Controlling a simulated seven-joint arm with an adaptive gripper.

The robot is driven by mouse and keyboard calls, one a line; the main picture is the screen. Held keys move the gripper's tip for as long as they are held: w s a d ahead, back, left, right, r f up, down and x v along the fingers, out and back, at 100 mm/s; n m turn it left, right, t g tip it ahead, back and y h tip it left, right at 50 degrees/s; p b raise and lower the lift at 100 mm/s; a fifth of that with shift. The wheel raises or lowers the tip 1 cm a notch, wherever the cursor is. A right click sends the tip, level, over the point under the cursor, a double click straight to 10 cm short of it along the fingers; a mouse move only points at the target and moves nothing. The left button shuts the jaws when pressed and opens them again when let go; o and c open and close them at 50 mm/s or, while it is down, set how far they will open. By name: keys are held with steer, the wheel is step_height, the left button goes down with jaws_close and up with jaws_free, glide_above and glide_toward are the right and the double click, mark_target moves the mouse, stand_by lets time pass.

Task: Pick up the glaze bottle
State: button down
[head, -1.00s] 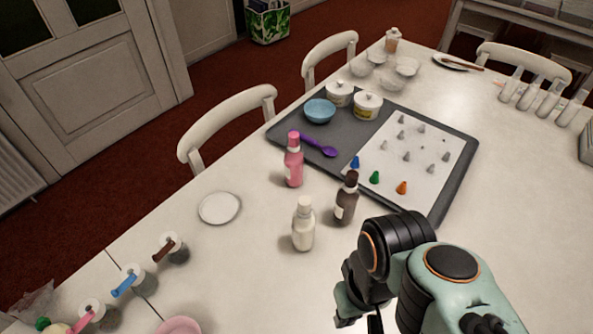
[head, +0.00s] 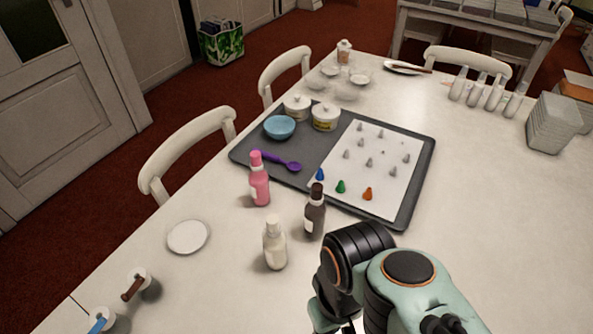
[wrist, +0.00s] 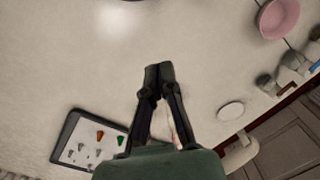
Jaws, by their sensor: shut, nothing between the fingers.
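Three bottles stand upright on the white table in the head view: a pink bottle (head: 260,182), a dark brown bottle (head: 315,214) and a cream-white bottle (head: 275,246). I cannot tell which of them is the glaze bottle. My gripper shows partly at the bottom of the head view, nearer than the bottles and right of the white one, apart from them. In the wrist view my gripper (wrist: 158,73) is shut and empty, its fingertips together over the table. Something pale and reddish shows between the finger links there, too hidden to name.
A dark grey tray (head: 412,204) with a white sheet, small coloured and grey cones, a blue bowl (head: 279,127) and a purple spoon (head: 283,163) lies behind the bottles. A white plate (head: 188,237) lies left. A pink bowl (wrist: 279,17) shows in the wrist view.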

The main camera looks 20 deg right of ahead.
mark_target(269, 226)
stand_by(0.3)
steer(key=c, duration=0.8)
jaws_free()
steer(key=w+d+f+m+h, duration=0.2)
steer(key=w+f+m+h, duration=0.6)
steer(key=w+f+m, duration=0.3)
steer(key=w+a+t+h, duration=0.1)
steer(key=w+a+t, duration=0.1)
steer(key=w+t, duration=0.1)
steer(key=w+a+r+n+t+h, duration=0.1)
steer(key=w+a+t, duration=0.1)
steer(key=t, duration=0.4)
steer(key=w+a+n+t+h, duration=0.1)
steer(key=w+a+t, duration=0.2)
steer(key=w+t, duration=0.1)
steer(key=shift+w+r+t+h, duration=0.3)
steer(key=shift+w+t+h, duration=0.1)
steer(key=shift+t, duration=0.3)
steer(key=shift+x, duration=2.4)
